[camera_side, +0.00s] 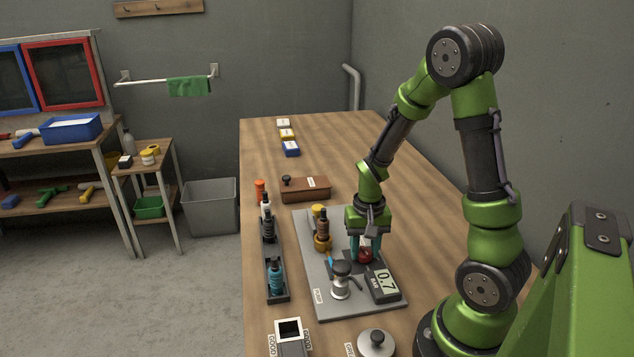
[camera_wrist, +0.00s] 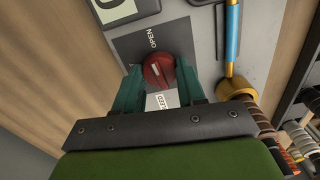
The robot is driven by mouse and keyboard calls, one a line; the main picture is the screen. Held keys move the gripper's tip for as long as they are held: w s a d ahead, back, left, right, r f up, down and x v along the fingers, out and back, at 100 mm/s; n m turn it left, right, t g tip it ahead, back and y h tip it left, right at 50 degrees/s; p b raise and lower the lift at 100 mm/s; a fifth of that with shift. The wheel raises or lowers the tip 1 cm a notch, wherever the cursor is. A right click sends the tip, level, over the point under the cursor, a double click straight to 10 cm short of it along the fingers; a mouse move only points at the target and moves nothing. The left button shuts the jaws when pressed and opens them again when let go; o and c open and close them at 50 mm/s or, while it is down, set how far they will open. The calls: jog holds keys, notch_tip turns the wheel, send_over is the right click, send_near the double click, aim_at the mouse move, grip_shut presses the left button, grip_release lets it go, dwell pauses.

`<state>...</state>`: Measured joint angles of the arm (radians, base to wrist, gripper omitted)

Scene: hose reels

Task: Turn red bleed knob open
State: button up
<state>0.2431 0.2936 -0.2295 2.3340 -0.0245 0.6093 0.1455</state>
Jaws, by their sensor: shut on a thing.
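The red bleed knob (camera_wrist: 158,70) sits on a dark square marked OPEN on the grey pump board. A pale line crosses the knob's face. In the side view the knob (camera_side: 365,256) is partly hidden by my fingers. My gripper (camera_wrist: 159,79) comes from above, with its two teal fingers on either side of the knob, shut on it. In the side view my gripper (camera_side: 367,247) points down over the board. A label (camera_wrist: 162,100) below the knob is partly covered by the fingers.
A dark rack (camera_side: 274,290) with bottles stands left. A wooden box (camera_side: 306,190) lies behind.

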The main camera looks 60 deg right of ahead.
aim_at(365, 249)
jog(key=shift+r+m, duration=0.1)
jog(key=shift+m, duration=0.5)
jog(key=o, duration=1.1)
jog(key=shift+c, duration=0.2)
notch_tip(365, 249, up, 17)
